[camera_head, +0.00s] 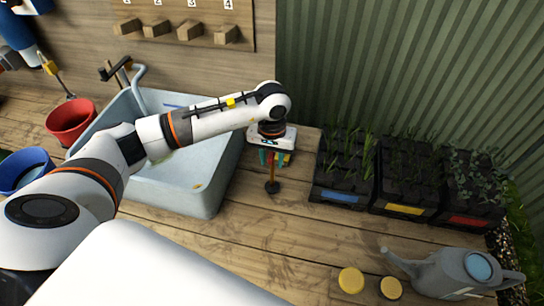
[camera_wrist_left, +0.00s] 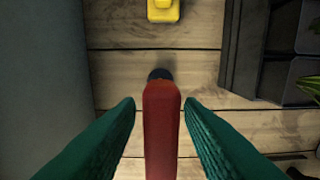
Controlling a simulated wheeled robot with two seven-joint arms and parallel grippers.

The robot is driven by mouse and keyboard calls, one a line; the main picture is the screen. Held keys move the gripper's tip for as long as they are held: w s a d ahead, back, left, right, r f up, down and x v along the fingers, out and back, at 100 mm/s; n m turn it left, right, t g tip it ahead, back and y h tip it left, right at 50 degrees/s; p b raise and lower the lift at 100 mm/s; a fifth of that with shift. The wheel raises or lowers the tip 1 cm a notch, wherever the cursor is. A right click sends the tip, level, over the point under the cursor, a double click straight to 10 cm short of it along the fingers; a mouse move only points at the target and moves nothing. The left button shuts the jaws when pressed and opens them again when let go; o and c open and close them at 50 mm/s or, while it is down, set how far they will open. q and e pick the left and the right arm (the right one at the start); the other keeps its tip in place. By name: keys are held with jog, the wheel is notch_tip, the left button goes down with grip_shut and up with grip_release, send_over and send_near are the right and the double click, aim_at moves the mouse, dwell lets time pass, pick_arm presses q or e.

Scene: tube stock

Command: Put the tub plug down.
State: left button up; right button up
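The tub plug (camera_head: 272,187) has a dark round foot and a reddish upright handle. It stands on the wooden bench just right of the grey tub (camera_head: 205,203). In the left wrist view its red handle (camera_wrist_left: 162,125) rises between the green fingers, with the dark foot beyond on the planks. My left gripper (camera_head: 270,160) points down over the plug. Its fingers are around the handle, with a narrow gap showing on each side, so it looks open. My right gripper is not in view.
Black seedling trays (camera_head: 340,195) stand close on the right. A yellow object (camera_wrist_left: 163,10) lies beyond the plug in the left wrist view. A watering can (camera_head: 450,272) and yellow discs (camera_head: 350,280) are at front right. Bench planks (camera_head: 300,225) in front of the plug are clear.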

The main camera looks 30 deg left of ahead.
pick_arm(q)
jog(key=shift+r, duration=0.2)
notch_tip(320, 180, up, 11)
jog(key=b, duration=0.3)
jog(key=shift+r, duration=0.5)
